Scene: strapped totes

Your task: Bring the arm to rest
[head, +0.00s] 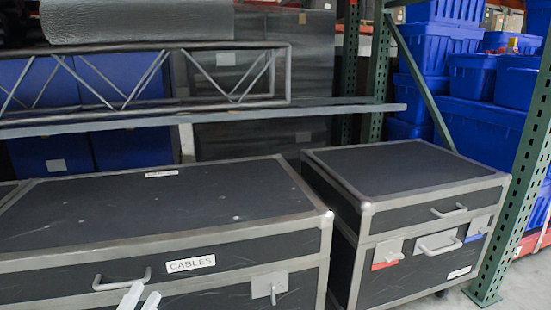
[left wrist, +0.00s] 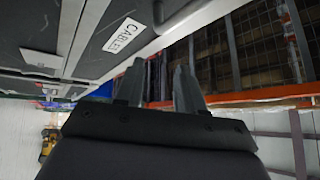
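My left gripper (head: 141,299) shows only as two pale fingertips at the bottom edge of the head view, in front of the large dark case (head: 170,205) labelled CABLES. In the left wrist view the fingers of my left gripper (left wrist: 158,78) stand apart with nothing held between them. The case (left wrist: 85,35) and its label (left wrist: 122,35) show at the upper left there, apart from the fingers as far as I can tell. My right gripper is in neither view.
A smaller dark case (head: 415,175) with latches and handles stands at the right. Blue totes (head: 485,125) are stacked at the back right.

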